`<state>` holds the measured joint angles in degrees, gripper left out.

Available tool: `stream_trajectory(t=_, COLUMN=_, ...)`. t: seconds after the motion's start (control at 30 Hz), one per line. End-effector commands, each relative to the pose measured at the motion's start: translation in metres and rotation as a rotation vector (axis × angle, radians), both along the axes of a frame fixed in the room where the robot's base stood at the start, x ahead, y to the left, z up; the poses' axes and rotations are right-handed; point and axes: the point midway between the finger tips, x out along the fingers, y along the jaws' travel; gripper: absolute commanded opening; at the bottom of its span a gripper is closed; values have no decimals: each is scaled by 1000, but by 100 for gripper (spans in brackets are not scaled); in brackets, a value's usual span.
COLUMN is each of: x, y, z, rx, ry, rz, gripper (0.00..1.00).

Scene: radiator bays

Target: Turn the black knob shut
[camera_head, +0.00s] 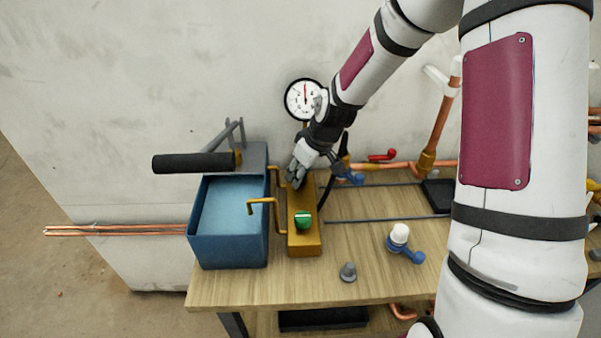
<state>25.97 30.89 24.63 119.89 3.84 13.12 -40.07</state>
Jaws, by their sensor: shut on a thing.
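My gripper (296,177) points down at the far end of the brass block (305,246) on the bench. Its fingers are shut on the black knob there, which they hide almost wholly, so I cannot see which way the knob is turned. A green knob (303,220) with a pale bar across its top sits nearer on the same block and is clear of my gripper.
A blue tank (228,252) with brass spouts stands left of the block, with a black-gripped lever (193,163) above it. A round gauge (304,99) is behind. A grey cone (348,272) and a blue valve with a white cap (400,234) stand to the right.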

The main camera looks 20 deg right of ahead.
Motion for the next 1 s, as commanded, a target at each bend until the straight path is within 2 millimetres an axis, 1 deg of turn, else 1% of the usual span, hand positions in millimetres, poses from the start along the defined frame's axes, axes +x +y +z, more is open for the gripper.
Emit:
stream_trajectory(t=0.17, x=0, y=0, z=0, rx=-1, ry=1, rz=-23, gripper=3)
stream_trajectory(t=0.37, x=0, y=1, z=-1, rx=-2, ry=1, rz=-108, gripper=3)
stream_trajectory(t=1.0, x=-2, y=4, z=0, rx=-5, ry=3, rz=-592, gripper=3)
